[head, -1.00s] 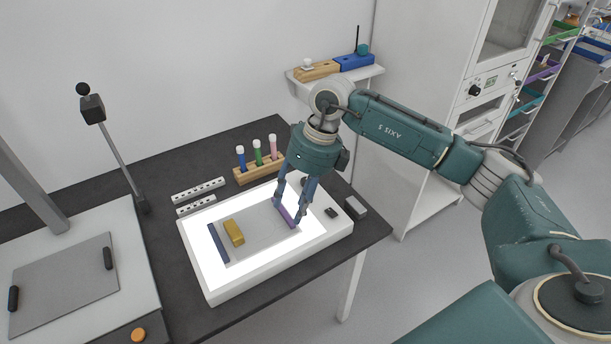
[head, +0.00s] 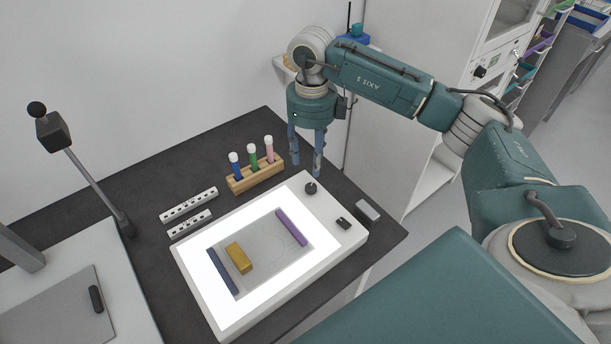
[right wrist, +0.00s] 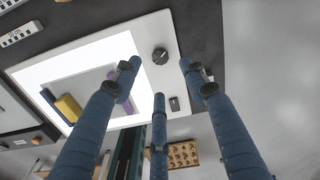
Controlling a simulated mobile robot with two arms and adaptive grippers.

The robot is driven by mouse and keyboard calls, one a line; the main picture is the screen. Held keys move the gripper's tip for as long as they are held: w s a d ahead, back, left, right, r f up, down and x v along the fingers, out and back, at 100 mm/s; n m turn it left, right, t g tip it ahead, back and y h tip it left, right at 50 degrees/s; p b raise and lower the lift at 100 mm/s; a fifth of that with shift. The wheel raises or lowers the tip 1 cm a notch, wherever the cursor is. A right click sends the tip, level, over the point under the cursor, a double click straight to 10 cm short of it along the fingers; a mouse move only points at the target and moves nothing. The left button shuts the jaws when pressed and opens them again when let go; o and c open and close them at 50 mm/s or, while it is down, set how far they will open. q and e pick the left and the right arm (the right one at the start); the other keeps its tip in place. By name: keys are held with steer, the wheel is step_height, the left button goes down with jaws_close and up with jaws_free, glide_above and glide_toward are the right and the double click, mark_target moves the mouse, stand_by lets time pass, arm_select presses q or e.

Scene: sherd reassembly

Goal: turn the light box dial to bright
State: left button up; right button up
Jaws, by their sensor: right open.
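The light box (head: 222,318) lies on the dark table with its panel glowing white. Its dial (head: 311,188) is a small dark round knob at the far right corner of the white frame; the dial also shows in the right wrist view (right wrist: 160,56). My right gripper (head: 306,168) is open and empty, fingers pointing down, above the far edge of the box near the dial. In the right wrist view its blue fingers (right wrist: 165,85) are spread, with the dial seen beyond them. I cannot make out the dial's setting. My left gripper is not in view.
A grey sheet on the panel bears a blue bar (head: 222,271), a yellow block (head: 239,257) and a purple bar (head: 291,227). A dark switch (head: 343,223) sits near the dial. A wooden rack (head: 256,180) with capped tubes stands behind the box, close to the gripper.

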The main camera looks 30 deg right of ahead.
mark_target(311, 186)
steer(key=f, duration=0.4)
steer(key=f+p, duration=0.1)
steer(key=f, duration=0.1)
steer(key=shift+s+f, duration=0.1)
steer(key=shift+s, duration=0.3)
steer(key=shift+w+f, duration=0.1)
steer(key=shift+f, duration=1.5)
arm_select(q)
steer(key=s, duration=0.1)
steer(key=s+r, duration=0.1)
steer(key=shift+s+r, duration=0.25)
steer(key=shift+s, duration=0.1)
arm_select(e)
jaws_close()
